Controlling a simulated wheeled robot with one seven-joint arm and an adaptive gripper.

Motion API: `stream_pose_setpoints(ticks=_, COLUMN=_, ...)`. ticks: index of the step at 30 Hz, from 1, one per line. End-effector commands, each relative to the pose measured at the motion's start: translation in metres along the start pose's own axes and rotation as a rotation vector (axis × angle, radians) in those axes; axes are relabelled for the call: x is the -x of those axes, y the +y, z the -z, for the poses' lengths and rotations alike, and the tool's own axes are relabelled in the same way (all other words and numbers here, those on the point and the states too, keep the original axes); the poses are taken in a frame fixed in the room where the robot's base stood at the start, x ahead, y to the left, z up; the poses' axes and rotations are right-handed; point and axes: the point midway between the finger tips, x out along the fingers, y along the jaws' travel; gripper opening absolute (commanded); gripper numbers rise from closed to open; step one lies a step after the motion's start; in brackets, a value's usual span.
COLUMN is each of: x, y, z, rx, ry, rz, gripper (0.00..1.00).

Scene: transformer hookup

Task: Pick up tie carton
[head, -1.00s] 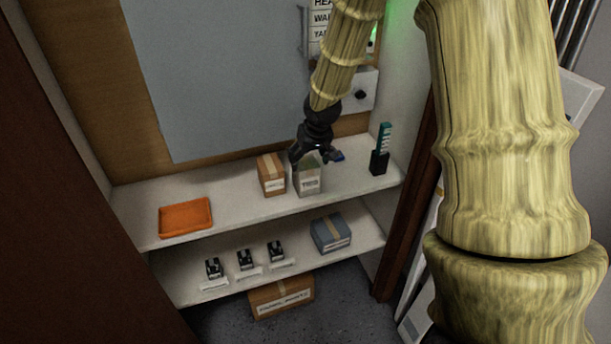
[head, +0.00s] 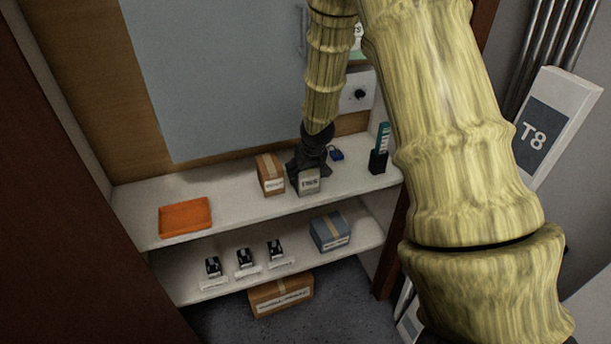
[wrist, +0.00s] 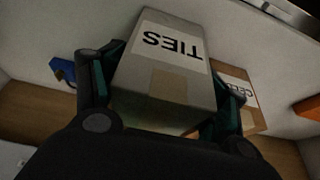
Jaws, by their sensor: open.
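The tie carton (head: 309,185) is a small grey box with a white label, standing upright on the upper shelf. In the wrist view the tie carton (wrist: 172,65) shows its "TIES" label upside down and a tan tape strip. My gripper (head: 307,172) is lowered over the carton from above and behind, hiding its top. In the wrist view my gripper (wrist: 165,92) is open, with one finger on each side of the carton. I cannot tell whether the fingers touch it.
A brown carton (head: 270,173) stands close on the left of the tie carton; it also shows in the wrist view (wrist: 240,90). A blue padlock-like item (head: 336,154) and a dark holder (head: 378,160) are to the right. An orange tray (head: 186,217) lies left on the upper shelf (head: 235,200).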

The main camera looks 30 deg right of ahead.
Motion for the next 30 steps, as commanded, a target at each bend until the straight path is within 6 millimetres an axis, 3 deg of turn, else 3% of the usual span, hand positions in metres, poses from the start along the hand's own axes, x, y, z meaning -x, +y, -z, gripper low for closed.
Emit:
stream_pose_setpoints(ticks=10, x=-0.0033, y=0.0001, z=-0.0001, rx=-0.001, ry=0.0, rz=0.0, gripper=0.71)
stream_pose_setpoints(ticks=15, x=-0.0033, y=0.0002, z=-0.0001, rx=-0.001, ry=0.0, rz=0.0, gripper=0.41)
stream_pose_setpoints(ticks=30, x=0.0027, y=0.0001, z=0.0032, rx=-0.002, ry=0.003, rz=0.001, gripper=0.4)
